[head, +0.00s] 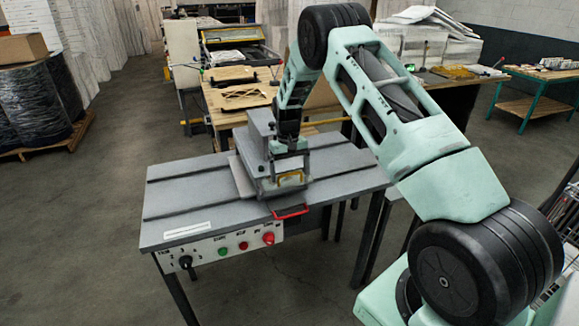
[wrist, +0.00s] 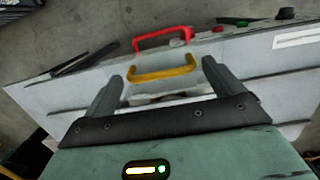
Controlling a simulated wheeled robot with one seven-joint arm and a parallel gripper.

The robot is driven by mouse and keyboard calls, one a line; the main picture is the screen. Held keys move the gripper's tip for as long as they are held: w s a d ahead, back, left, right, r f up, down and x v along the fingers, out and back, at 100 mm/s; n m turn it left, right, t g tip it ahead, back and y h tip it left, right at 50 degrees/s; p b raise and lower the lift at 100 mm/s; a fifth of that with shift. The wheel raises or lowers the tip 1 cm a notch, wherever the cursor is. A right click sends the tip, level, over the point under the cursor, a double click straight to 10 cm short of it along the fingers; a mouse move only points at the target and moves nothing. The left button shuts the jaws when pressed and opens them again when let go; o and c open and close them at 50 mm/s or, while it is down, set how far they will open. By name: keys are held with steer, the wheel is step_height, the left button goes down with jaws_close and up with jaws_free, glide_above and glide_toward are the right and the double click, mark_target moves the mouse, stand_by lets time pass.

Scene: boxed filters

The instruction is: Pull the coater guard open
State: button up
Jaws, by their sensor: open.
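The coater is a grey machine (head: 262,140) on a slotted grey table. A yellow handle (head: 291,178) is on its front, low down; I take this front part to be the guard, but my arm partly covers it. A red handle (head: 291,212) sits lower, at the table's front edge. My gripper (head: 291,150) points down just above and behind the yellow handle. In the wrist view my gripper (wrist: 162,68) is open, with the yellow handle (wrist: 162,74) appearing between its fingertips. I see no finger closed on it. The red handle (wrist: 163,37) lies beyond.
The table (head: 190,200) has bare room left of the machine. Its front panel (head: 220,250) carries a black knob and red and green buttons. A wooden bench (head: 235,97) stands behind. Wrapped drums (head: 38,103) stand on a pallet at the left.

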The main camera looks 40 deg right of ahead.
mark_target(288, 180)
step_height(288, 180, up, 17)
steer(key=w+b, duration=0.1)
steer(key=b, duration=0.4)
steer(key=shift+w+d+r+b, duration=0.15)
steer(key=shift+w+d+b, duration=0.15)
steer(key=shift+w, duration=0.1)
